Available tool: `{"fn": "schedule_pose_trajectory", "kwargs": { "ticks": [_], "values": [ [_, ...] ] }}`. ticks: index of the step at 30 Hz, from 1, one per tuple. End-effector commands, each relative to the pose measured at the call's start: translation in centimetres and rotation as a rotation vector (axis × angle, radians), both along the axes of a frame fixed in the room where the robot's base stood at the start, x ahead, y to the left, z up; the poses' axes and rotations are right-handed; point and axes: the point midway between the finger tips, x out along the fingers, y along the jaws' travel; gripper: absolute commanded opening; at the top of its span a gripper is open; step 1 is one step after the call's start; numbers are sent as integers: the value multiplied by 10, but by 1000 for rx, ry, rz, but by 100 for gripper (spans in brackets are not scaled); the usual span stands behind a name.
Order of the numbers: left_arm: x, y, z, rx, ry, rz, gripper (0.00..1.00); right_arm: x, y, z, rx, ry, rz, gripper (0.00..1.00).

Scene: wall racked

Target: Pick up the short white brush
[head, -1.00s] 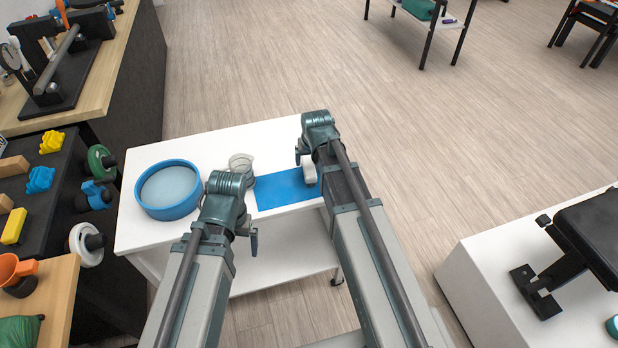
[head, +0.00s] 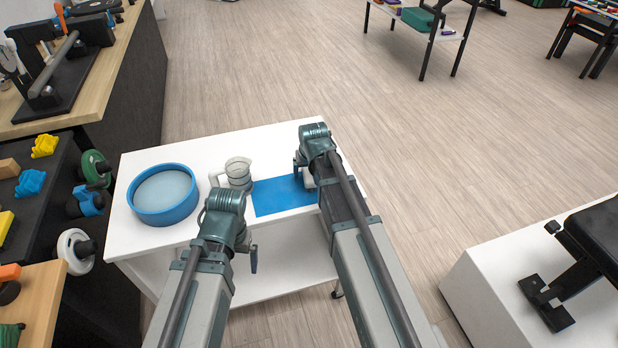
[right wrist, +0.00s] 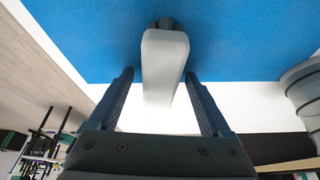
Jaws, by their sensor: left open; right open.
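The short white brush (right wrist: 166,60) lies on the blue mat (right wrist: 85,35) in the right wrist view, with a dark piece at its far end. My right gripper (right wrist: 158,85) is open, one finger on each side of the brush, with visible gaps. In the head view, a small white part of the brush (head: 309,182) shows beside my right gripper (head: 299,170); the arm hides most of both. My left gripper (head: 252,258) is over the near edge of the white table (head: 285,140), away from the brush; its fingers are hardly visible.
A round blue container (head: 163,195) stands on the table's left. A dark rack with weights (head: 75,250) is left of the table. Open floor lies to the right.

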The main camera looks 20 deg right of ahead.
Motion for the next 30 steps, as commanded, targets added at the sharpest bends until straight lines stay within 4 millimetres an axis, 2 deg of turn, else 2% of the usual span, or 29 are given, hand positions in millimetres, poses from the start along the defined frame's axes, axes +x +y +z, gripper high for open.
{"fn": "schedule_pose_trajectory", "kwargs": {
  "ticks": [17, 20, 30],
  "values": [
    [0, 0, -5, 0, 0, 0, 100, 0, 0, -5, 0, 0, 0, 82],
    [0, 0, -4, 0, 0, 0, 100, 0, 0, -4, 0, 0, 0, 68],
    [0, 0, -4, 0, 0, 0, 100, 0, 0, -4, 0, 0, 0, 7]
  ]
}}
